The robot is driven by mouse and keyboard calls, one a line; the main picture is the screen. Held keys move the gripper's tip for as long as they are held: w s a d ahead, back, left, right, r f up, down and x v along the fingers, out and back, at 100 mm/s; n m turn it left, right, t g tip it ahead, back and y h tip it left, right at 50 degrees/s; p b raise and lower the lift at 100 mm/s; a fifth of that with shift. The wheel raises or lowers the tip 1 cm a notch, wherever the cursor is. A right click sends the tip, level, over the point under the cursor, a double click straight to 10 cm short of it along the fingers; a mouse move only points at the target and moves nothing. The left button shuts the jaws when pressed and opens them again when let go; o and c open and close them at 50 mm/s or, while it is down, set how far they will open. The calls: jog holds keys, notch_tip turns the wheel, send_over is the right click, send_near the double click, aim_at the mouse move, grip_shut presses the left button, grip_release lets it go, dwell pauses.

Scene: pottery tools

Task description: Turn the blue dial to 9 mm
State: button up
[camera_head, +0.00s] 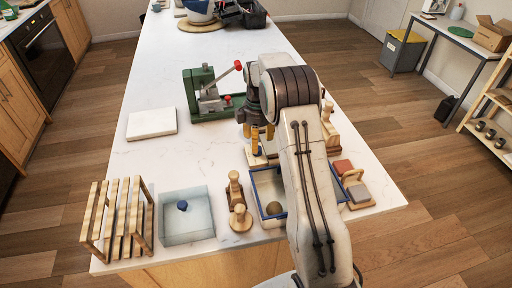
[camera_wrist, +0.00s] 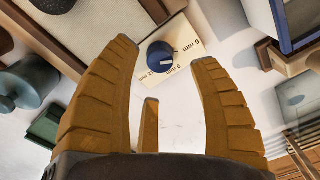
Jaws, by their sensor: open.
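The blue dial (camera_wrist: 160,54) sits on a pale wooden block (camera_wrist: 190,38) in the wrist view. The block bears the labels 6 mm and 9 mm, and a partly hidden one that seems to start with 12. A small white mark shows on the dial's lower side, near the 9 mm label; its exact setting is hard to read. My gripper (camera_head: 263,146) is open, its ochre fingers pointing down over this spot. In the wrist view the dial lies between the fingertips, and I see no contact.
A green press with a red-knobbed lever (camera_head: 200,92) stands behind left of my gripper. A blue-rimmed tray (camera_head: 258,188) with a ball lies in front. Wooden tools (camera_head: 236,205), a clear basin (camera_head: 186,232) and a slatted rack (camera_head: 112,220) stand left.

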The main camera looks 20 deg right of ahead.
jog(key=shift+f+p, duration=0.35)
jog(key=shift+f, duration=1.7)
jog(key=shift+c, duration=0.2)
grip_shut()
jog(key=shift+f+m, duration=0.1)
jog(key=shift+m, duration=0.3)
jog(key=shift+s+m+b, duration=0.1)
jog(key=shift+m+b, duration=0.5)
jog(key=m+b, duration=0.1)
jog(key=m, duration=0.2)
jog(key=shift+m, duration=0.3)
jog(key=m+b, duration=0.1)
jog(key=m, duration=0.5)
